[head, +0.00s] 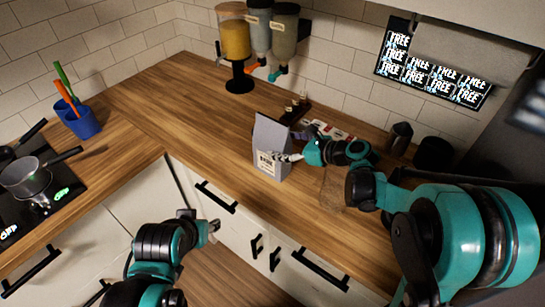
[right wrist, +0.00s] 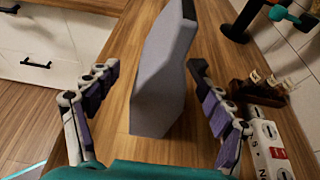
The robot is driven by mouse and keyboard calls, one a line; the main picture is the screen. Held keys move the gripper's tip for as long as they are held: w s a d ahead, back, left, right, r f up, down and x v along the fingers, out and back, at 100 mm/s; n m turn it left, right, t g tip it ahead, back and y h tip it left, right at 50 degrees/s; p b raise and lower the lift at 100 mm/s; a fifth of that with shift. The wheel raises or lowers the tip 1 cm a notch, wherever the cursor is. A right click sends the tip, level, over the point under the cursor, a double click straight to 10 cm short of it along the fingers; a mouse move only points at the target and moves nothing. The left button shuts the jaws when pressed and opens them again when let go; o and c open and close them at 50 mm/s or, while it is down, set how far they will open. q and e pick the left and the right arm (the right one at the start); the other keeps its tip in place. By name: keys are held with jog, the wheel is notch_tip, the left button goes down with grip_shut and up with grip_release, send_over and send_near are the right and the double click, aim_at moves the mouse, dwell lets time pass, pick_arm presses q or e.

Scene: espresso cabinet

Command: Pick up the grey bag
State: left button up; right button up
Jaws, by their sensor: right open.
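The grey bag (head: 270,135) stands upright on the wooden counter near its front edge, with a printed label on its lower front. My right gripper (head: 287,157) is at the bag's right side, with a finger in front of part of the bag. In the right wrist view the grey bag (right wrist: 160,85) rises between the two spread fingers of my right gripper (right wrist: 155,78), with gaps on both sides. My right gripper is open and holds nothing. My left gripper (head: 210,226) is low in front of the white cabinets, away from the bag; its fingers are too small to read.
A dispenser (head: 235,40) stands behind the bag by the tiled wall. A small dark rack (head: 296,108) and a printed white item (head: 330,130) lie behind my right gripper. A blue cup (head: 82,122) and a pan (head: 28,178) are at left. The counter left of the bag is clear.

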aim_at(272, 142)
jog(key=b+x, duration=0.1)
jog(key=x, duration=0.4)
jog(key=shift+w+b, duration=0.2)
jog(key=shift+b, duration=0.1)
jog(key=shift+s, duration=0.1)
grip_shut()
